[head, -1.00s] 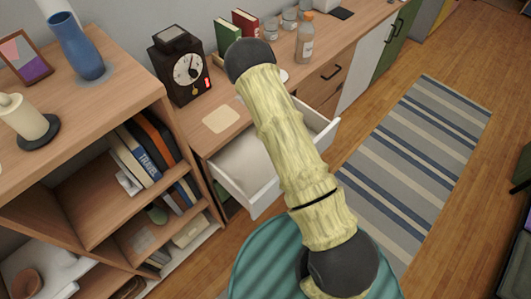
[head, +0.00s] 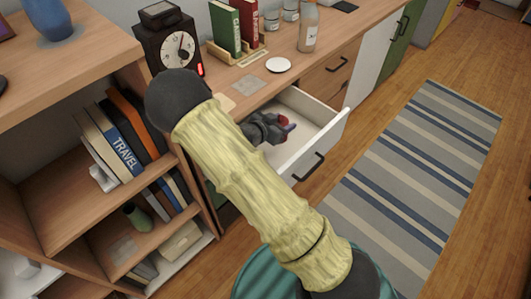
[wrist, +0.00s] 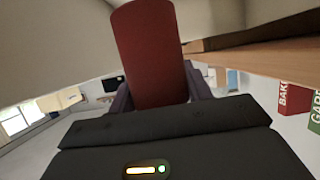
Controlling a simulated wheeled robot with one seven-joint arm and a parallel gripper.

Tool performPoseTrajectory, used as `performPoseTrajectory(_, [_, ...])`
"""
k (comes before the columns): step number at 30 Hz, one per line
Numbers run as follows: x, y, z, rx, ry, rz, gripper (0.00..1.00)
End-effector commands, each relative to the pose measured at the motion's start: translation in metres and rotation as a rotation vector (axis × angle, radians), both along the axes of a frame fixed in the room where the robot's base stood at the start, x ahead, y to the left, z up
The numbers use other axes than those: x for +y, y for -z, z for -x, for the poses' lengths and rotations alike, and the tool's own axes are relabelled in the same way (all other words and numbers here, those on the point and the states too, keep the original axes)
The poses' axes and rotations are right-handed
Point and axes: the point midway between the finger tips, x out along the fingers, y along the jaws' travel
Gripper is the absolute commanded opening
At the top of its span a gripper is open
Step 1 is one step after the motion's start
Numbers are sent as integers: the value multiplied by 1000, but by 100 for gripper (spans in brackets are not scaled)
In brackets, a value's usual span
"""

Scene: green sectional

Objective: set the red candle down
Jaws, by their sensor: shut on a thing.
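The red candle (wrist: 150,50) is a thick dark red cylinder between my gripper's fingers (wrist: 155,95) in the wrist view, and the fingers are shut on it. In the head view my gripper (head: 286,130) shows over the open white-walled drawer (head: 320,143), partly behind my arm. Only a small reddish bit shows at the fingertips there. I cannot tell whether the candle touches the drawer's floor.
Above the drawer, the wooden counter holds a black clock (head: 170,42), green and red books (head: 236,28), a white saucer (head: 278,65) and a bottle (head: 308,28). A bookshelf (head: 90,205) stands at left. The striped rug (head: 415,165) is clear.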

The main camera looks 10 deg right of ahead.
Motion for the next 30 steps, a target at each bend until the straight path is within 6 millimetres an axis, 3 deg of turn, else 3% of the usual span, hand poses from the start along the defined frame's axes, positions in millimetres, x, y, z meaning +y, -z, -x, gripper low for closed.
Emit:
performPoseTrajectory(12, [3, 4, 0, -1, 12, 2, 19])
performPoseTrajectory(24, [3, 62, 0, 1, 11, 3, 19])
performPoseTrajectory(30, [3, 65, 0, -2, 12, 1, 19])
